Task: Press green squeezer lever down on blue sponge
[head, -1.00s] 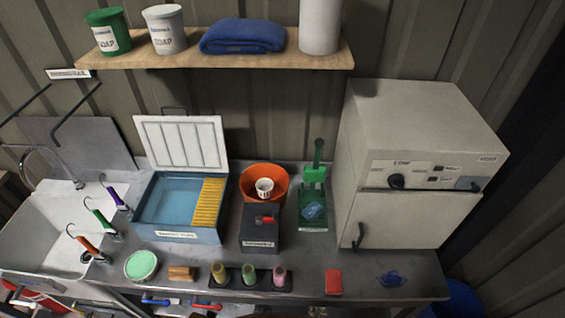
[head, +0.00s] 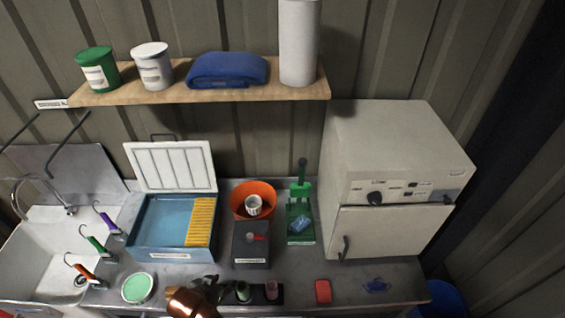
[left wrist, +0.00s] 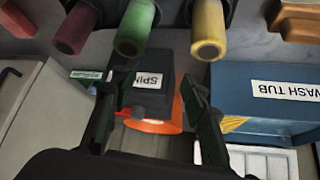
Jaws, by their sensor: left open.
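The green squeezer (head: 301,230) stands on the counter, left of the pale cabinet. Its lever (head: 302,172) stands upright at the back, with a dark knob on top. The blue sponge (head: 300,223) lies on the squeezer's bed, below the raised lever. My left gripper (head: 209,284) is at the counter's front edge, left of and well short of the squeezer. In the left wrist view its two dark fingers (left wrist: 155,100) are spread apart with nothing held, facing the black spinner box (left wrist: 150,88). My right gripper is not in view.
The spinner box and an orange bowl (head: 240,187) stand left of the squeezer. The blue wash tub (head: 150,252), its lid raised, is further left. Coloured cylinders in a black rack, a red block (head: 323,291) and a blue cloth-like item (head: 376,286) line the front. A shelf (head: 200,93) hangs above.

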